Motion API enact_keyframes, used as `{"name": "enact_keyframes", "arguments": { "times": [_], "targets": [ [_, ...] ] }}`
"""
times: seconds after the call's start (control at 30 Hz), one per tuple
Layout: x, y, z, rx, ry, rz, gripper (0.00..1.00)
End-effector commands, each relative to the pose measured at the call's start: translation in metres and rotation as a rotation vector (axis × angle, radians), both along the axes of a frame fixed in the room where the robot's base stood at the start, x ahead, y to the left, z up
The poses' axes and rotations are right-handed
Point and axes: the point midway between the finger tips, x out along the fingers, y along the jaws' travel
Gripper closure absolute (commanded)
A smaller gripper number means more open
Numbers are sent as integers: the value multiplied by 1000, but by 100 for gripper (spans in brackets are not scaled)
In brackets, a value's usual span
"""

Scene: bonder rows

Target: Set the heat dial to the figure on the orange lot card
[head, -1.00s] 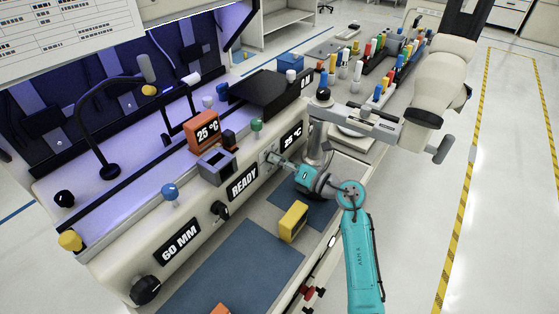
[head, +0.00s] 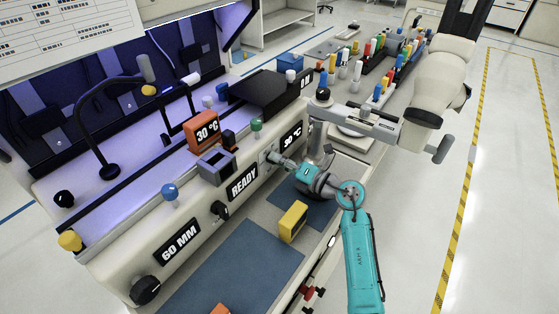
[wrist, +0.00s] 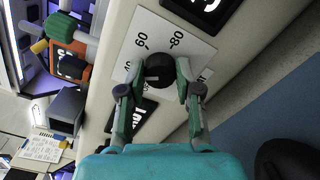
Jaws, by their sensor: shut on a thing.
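The heat dial (wrist: 160,68) is a round black knob on a white scale plate (wrist: 150,33) in the wrist view; the figures 60 and 80 are readable on the plate. My gripper (wrist: 159,78) has one finger on each side of the knob and is shut on it. In the head view my gripper (head: 273,158) reaches the machine's front panel and hides most of the dial.
A READY sign (head: 242,183), a black knob (head: 219,210) and a 60 MM sign (head: 177,243) line the panel left of my gripper. A yellow block (head: 293,221) stands on the bench below my arm. An orange object (head: 220,309) is cut off at the bottom edge.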

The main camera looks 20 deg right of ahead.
Motion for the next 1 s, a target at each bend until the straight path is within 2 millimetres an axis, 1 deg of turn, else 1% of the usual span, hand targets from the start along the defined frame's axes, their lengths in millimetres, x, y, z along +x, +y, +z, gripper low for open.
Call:
{"name": "enact_keyframes", "arguments": {
  "times": [0.07,0.1,0.17,0.2,0.47,0.57,0.73,1.0],
  "targets": [
    [0,-1,0,-1,0,-1,100],
    [0,-1,0,-1,0,-1,59],
    [0,-1,0,-1,0,-1,44],
    [0,-1,0,-1,0,-1,41],
    [0,0,0,-1,-1,-1,41],
    [-3,-3,0,-1,-1,-2,41],
    [-21,-16,0,0,0,-4,41],
    [-64,-48,-1,0,0,-5,41]
  ]
}}
